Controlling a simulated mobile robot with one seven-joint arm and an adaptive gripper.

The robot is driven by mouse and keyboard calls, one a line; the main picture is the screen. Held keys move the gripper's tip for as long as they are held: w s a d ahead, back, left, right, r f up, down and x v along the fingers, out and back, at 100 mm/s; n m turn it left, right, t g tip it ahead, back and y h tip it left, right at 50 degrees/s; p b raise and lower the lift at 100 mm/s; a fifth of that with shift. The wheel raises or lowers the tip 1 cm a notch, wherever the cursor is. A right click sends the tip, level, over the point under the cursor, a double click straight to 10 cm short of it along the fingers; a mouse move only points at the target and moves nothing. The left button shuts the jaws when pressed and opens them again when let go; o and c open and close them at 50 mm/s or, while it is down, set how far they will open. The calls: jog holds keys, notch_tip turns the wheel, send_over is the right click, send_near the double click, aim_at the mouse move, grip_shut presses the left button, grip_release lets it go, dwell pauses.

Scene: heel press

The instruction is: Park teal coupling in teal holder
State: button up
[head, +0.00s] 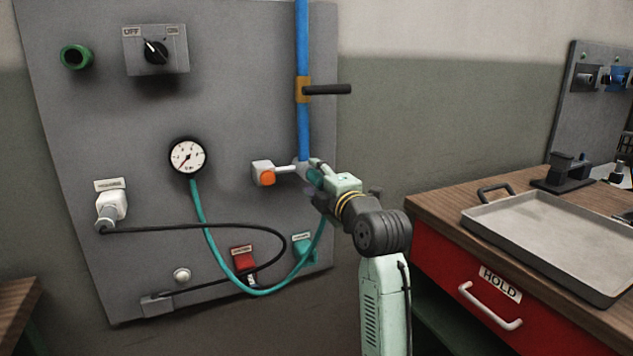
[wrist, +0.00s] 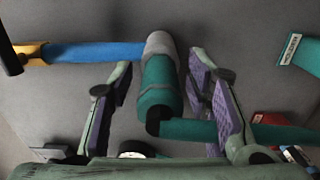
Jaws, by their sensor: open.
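The teal coupling (wrist: 158,82) is a short teal cylinder in the wrist view, meeting the grey fitting (wrist: 160,43) at the end of the blue pipe (wrist: 95,53). A teal hose (wrist: 240,133) leaves its near end. My gripper (wrist: 163,75) is open, with one purple-padded finger on each side of the coupling and gaps visible. In the head view my gripper (head: 320,176) is at the pipe's lower end and partly hides the coupling (head: 313,178). The teal holder (head: 303,246) is low on the panel, below my gripper; it also shows in the wrist view (wrist: 300,52).
A red holder (head: 243,260) is left of the teal one. A white block with an orange button (head: 267,178) is beside the fitting. The teal hose loops to the gauge (head: 187,157), crossing a black cable (head: 200,228). A tray (head: 560,240) lies on the right bench.

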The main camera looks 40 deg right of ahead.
grip_shut()
dwell(0.7)
jog(key=shift+s, duration=0.15)
jog(key=shift+b+v, duration=0.95)
jog(key=shift+v, duration=1.9)
jog(key=shift+s+a+f+b, duration=0.1)
jog(key=shift+s+f+b, duration=0.1)
jog(key=shift+b, duration=0.25)
notch_tip(320, 180, down, 24)
jog(key=b, duration=2.1)
